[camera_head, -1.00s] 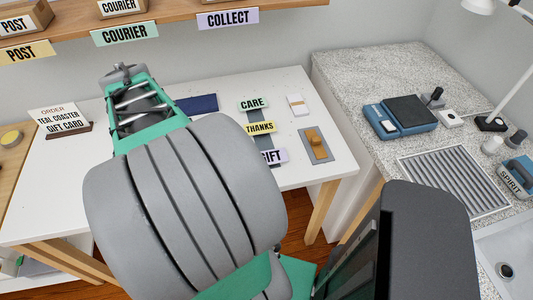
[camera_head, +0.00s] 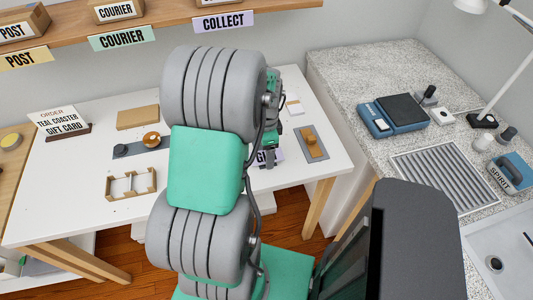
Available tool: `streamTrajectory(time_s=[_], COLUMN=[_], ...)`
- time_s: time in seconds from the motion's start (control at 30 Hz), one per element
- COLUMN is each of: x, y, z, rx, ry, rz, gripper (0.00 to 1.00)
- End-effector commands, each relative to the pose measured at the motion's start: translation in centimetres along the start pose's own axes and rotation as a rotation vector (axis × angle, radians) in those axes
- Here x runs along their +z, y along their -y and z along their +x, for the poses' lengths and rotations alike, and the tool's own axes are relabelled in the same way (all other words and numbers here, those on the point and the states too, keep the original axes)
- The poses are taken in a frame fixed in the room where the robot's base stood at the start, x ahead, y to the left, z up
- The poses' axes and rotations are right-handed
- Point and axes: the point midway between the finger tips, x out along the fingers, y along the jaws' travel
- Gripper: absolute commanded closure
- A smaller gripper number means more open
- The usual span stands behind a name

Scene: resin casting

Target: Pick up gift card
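The gift card (camera_head: 262,158) is a small pale lilac card marked "GIFT" near the front right of the white table. Only part of its lettering shows; my arm and a dark finger-like part cover the rest. My gripper (camera_head: 269,160) is at the end of my arm, mostly hidden behind the large grey and green arm links. It is over or right by the gift card; I cannot tell if it touches it. Its opening cannot be made out. The CARE and THANKS cards are hidden behind my arm.
An order sign (camera_head: 61,120) reads "TEAL COASTER GIFT CARD". On the white table (camera_head: 60,190) are a cardboard-coloured block (camera_head: 138,117), a wooden divider frame (camera_head: 131,184), a grey strip with a round brown-topped item (camera_head: 151,140), and a grey pad with a brown block (camera_head: 310,143).

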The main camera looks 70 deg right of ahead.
Motion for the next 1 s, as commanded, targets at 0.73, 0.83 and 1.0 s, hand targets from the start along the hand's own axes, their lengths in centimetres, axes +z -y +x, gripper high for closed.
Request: streamTrajectory(time_s=[0.73, 0.83, 1.0], x=[0.02, 0.02, 0.02], y=[0.05, 0.05, 0.05], z=[0.06, 0.06, 0.06], rx=[-0.001, -0.001, -0.001], ry=[-0.001, -0.001, -0.001], rz=[-0.002, -0.002, -0.002], gripper=[0.69, 0.77, 0.88])
